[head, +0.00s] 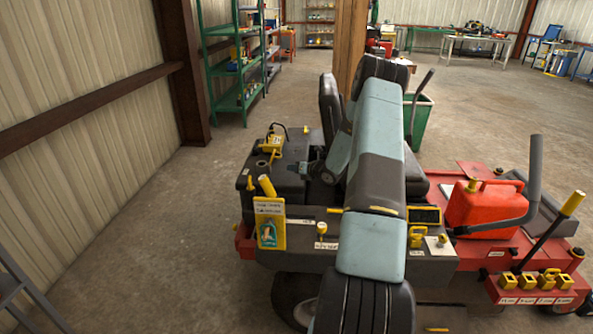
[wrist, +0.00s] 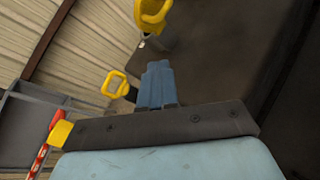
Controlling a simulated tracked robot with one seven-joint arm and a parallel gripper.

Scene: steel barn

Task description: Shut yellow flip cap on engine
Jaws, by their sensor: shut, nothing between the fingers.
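The engine (head: 285,178) is a dark block at the rear left of the red mower in the head view. On its top a yellow flip cap (head: 271,145) stands up beside a round filler opening (head: 263,163). My gripper (head: 299,168) is low over the engine's right part, to the right of the cap and apart from it. In the wrist view my gripper (wrist: 157,82) has its blue fingers together and empty. One yellow looped part (wrist: 115,84) lies left of the fingertips and another (wrist: 151,14) lies beyond them. I cannot tell which is the cap.
A yellow-topped lever (head: 267,187) and a yellow tag (head: 270,223) stand on the near side. A red fuel can (head: 486,205) sits on the right of the mower. The floor left of the engine is clear up to the barn wall (head: 85,120).

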